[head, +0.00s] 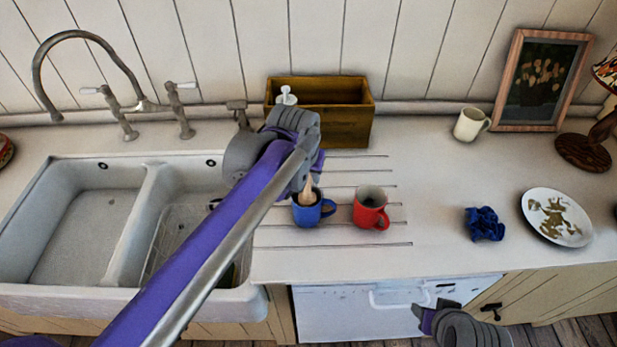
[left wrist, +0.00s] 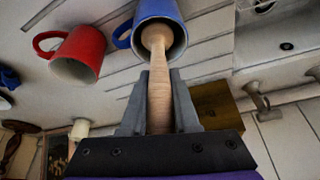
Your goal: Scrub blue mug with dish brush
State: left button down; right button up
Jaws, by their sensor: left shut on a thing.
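The blue mug (head: 326,211) stands upright on the ridged drainboard just right of the sink. It also shows at the top of the left wrist view (left wrist: 160,9). My left gripper (head: 307,179) is above the mug, shut on the pale wooden handle of the dish brush (left wrist: 160,88). The brush points down into the mug's mouth, and its lower end is hidden inside. I cannot tell whether it touches the mug's inner wall. My right gripper (head: 436,311) is low in front of the counter, away from the mug; its jaw opening is unclear.
A red mug (head: 370,209) stands close to the right of the blue one. A double sink (head: 147,220) lies left, a wooden box (head: 345,125) behind.

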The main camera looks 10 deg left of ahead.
pick_arm(q)
notch_tip(320, 180, up, 8)
jog(key=p, duration=0.3)
jog(key=shift+w, duration=0.15)
jog(key=shift+f, duration=0.2)
pick_arm(e)
jog(key=w+r, duration=0.3)
jog(key=r, duration=0.2)
jog(key=shift+w+r+t, duration=0.15)
jog(key=shift+r+t, duration=0.15)
jog(key=shift+r, duration=0.05)
pick_arm(q)
jog(key=shift+s, duration=0.2)
pick_arm(e)
jog(key=shift+s, duration=0.2)
